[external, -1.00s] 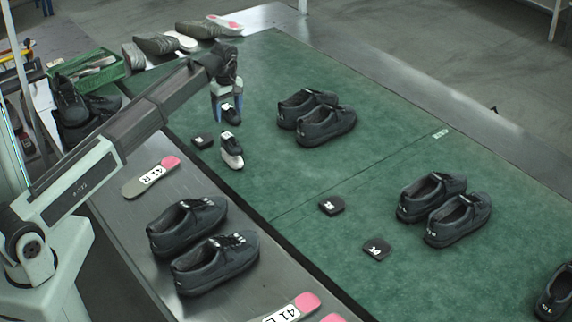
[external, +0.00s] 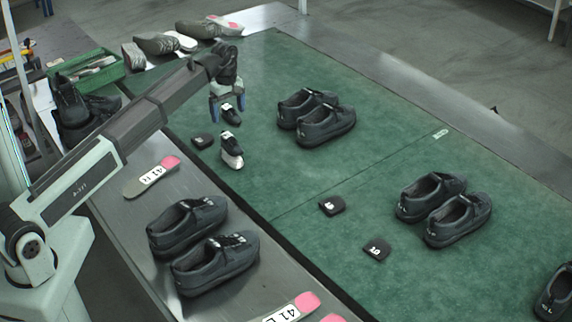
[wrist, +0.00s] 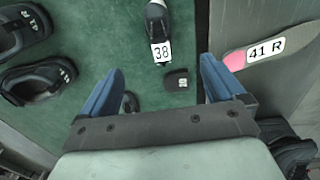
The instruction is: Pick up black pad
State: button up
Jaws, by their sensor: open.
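A small black pad (external: 203,141) with a pale mark lies on the green mat (external: 290,190) near its left edge. It also shows in the wrist view (wrist: 177,75), just beyond my fingertips and between their lines. My gripper (external: 228,108) is open above the mat, up and to the right of this pad in the external view. Its blue fingers (wrist: 160,78) are spread and hold nothing. Two other black pads, one at mid-mat (external: 332,205) and one nearer the front (external: 376,249), lie flat with white marks.
A small dark shoe (external: 231,115) stands under my gripper. Another with a white tag (external: 231,150) stands close to the left pad; its tag reads 38 in the wrist view (wrist: 161,53). Shoe pairs (external: 318,118) (external: 445,210) stand farther right. An insole (external: 152,177) lies beside the mat.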

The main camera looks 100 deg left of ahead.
jog(key=shift+o, duration=0.2)
jog(key=shift+w, duration=0.1)
jog(key=m, duration=1.7)
send_over(377, 249)
jog(key=f, duration=1.2)
jog(key=shift+d+f, duration=0.35)
jog(key=shift+f, duration=0.05)
jog(key=shift+a+f, duration=0.2)
jog(key=shift+f, duration=1.1)
jog(key=shift+a+f, duration=0.15)
jog(key=shift+f, duration=1.15)
jog(key=c, duration=1.1)
